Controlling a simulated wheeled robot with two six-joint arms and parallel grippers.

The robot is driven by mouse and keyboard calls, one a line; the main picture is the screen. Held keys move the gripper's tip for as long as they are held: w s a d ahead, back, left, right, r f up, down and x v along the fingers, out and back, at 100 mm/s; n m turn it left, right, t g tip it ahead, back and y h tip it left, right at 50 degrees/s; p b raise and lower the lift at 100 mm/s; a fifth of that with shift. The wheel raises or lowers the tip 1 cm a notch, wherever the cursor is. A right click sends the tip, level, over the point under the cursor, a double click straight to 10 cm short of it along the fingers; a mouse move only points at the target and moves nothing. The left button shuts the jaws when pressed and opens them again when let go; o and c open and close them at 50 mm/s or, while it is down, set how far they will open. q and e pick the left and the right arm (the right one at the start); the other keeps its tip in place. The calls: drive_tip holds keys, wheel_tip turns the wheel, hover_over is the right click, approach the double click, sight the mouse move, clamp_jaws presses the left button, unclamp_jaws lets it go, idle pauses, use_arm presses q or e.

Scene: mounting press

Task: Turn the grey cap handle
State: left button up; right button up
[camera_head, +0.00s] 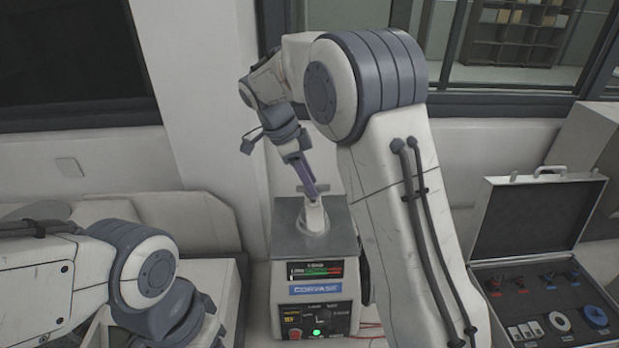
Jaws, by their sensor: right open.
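The mounting press (312,285) stands against the back wall, with a grey top plate, a small display and a front panel with a lit green button. The pale grey cap handle (314,216) rises from the middle of its top plate. My right gripper (309,188) reaches down from above with its fingers at the top of the handle. It is open; whether the fingers touch the handle or straddle it, I cannot tell. My right arm covers the press's right side. My left arm is at the lower left, and its gripper does not show.
An open case (487,280) with small parts and discs in foam lies at the right, lid raised. Red cables (369,325) run beside the press's base. A wall and window frames stand close behind. White cabinets line the left side.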

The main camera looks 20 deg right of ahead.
clamp_jaws()
